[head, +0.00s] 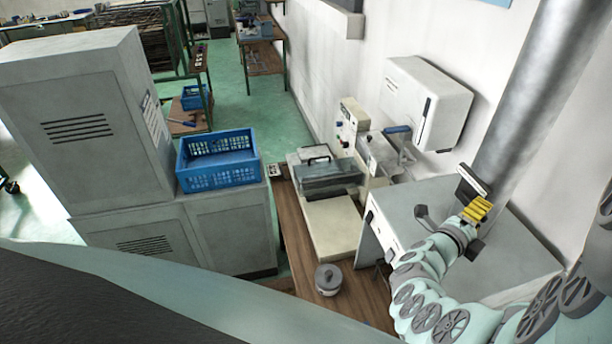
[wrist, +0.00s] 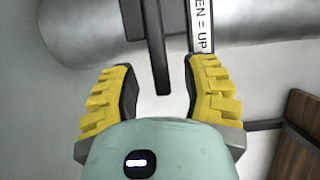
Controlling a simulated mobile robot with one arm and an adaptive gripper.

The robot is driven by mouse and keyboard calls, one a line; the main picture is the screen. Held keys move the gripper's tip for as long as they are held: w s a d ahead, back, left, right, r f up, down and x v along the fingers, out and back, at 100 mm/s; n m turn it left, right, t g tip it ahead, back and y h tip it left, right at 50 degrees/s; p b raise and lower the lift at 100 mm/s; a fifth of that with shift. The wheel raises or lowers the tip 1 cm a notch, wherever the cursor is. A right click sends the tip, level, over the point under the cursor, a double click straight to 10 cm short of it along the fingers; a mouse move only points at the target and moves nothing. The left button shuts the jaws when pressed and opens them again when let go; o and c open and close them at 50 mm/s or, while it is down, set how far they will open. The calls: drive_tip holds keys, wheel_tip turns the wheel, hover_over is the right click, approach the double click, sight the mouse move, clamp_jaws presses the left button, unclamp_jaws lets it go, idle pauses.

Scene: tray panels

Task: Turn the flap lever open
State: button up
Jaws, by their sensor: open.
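The flap lever (wrist: 157,50) is a dark, narrow bar on the grey round pipe (wrist: 80,30) in the wrist view. It reaches down into the gap between my fingertips, and neither finger visibly presses on it. My gripper (wrist: 160,82) is open, with a yellow ribbed finger on each side of the lever. A white label (wrist: 203,30) ending in "EN = UP" is beside the lever, partly cut off. In the head view my gripper (head: 476,208) is close to the pipe (head: 525,85), by a dark piece whose lever part I cannot make out clearly.
A grey cabinet (head: 405,215) stands below my gripper. A white wall box (head: 428,98) hangs to its left. A bench machine (head: 330,215) and a small lidded pot (head: 328,279) are on the wooden bench. A blue crate (head: 218,160) sits farther left.

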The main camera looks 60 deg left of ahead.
drive_tip(key=shift+w, duration=0.15)
clamp_jaws()
idle(0.4)
